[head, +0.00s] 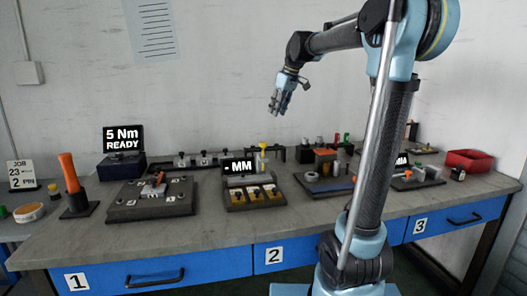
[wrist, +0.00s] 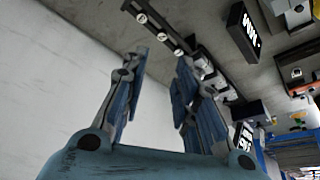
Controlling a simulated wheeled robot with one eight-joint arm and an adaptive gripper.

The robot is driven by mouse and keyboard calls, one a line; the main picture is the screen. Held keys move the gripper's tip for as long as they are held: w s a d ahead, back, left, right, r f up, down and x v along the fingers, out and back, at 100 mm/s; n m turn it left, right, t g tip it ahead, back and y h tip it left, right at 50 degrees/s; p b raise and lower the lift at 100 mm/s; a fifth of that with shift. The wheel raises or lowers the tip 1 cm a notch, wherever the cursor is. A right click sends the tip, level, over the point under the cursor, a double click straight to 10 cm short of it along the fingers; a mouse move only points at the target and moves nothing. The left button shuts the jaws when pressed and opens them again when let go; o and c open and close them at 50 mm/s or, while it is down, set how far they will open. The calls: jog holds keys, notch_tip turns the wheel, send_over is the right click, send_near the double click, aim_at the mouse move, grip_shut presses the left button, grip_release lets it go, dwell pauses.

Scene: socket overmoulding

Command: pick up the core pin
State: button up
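My gripper (head: 277,106) is raised in the air in front of the wall, well above the workbench, with its fingers pointing down. In the wrist view its two fingers (wrist: 163,65) stand apart with nothing between them. I cannot tell for sure which small part is the core pin. Small upright parts stand on the bench, among them a yellow-topped one (head: 263,148) beside the "MM" display and a red one (head: 337,139) further right. My gripper is apart from all of them.
The workbench (head: 225,227) has a clear front strip. On it are a black "5 Nm READY" display (head: 124,139), a dark fixture plate (head: 122,212), an orange-handled tool (head: 69,173) and a red bin (head: 469,159). A low black rail (wrist: 150,20) runs along the back. My arm hides part of the right side.

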jog(key=shift+x, duration=8.4)
jog(key=shift+s+a, duration=0.15)
grip_shut()
